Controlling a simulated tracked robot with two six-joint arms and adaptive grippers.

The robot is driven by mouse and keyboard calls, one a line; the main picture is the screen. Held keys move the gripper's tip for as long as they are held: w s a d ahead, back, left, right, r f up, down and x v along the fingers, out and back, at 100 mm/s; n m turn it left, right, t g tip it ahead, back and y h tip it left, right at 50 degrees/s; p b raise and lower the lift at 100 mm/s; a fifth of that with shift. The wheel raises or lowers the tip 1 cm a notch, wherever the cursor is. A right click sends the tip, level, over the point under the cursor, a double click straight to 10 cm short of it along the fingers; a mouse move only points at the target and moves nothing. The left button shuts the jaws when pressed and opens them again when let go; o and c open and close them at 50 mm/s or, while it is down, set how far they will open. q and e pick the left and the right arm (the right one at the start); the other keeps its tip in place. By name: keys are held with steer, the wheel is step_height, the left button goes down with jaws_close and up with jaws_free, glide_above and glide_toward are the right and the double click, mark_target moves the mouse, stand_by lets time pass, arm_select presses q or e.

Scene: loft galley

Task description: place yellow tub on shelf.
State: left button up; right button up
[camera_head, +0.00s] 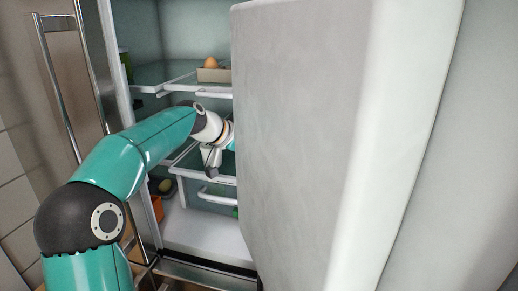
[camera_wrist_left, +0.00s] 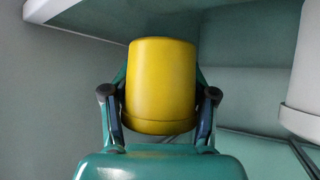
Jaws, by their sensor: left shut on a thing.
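The yellow tub (camera_wrist_left: 161,85) is between the fingers of my left gripper (camera_wrist_left: 160,105) in the left wrist view. The gripper is shut on it, with one dark finger pad on each side. In the head view my left arm reaches into the open fridge, and its gripper and the tub are hidden behind the white door. A glass shelf (camera_head: 160,74) with a white front edge is in the upper fridge. Another shelf (camera_head: 222,178) is lower, near my wrist. My right gripper is not in view.
The big white door (camera_head: 300,130) fills the middle and right of the head view, close to my arm. An egg (camera_head: 211,62) sits in a carton (camera_head: 213,75) on the upper shelf. A round yellowish item (camera_head: 165,185) and an orange item (camera_head: 157,209) are low at the left.

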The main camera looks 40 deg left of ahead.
arm_select(q)
steer(key=shift+w+a+r+p, duration=0.15)
steer(key=shift+w+a+p, duration=0.25)
steer(key=shift+w, duration=0.4)
steer(key=shift+f+b, duration=0.3)
steer(key=shift+f, duration=0.6)
steer(key=shift+s, duration=0.1)
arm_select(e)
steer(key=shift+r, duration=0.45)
arm_select(q)
steer(key=o, duration=1.3)
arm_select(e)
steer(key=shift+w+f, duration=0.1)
arm_select(q)
steer(key=shift+o, duration=0.2)
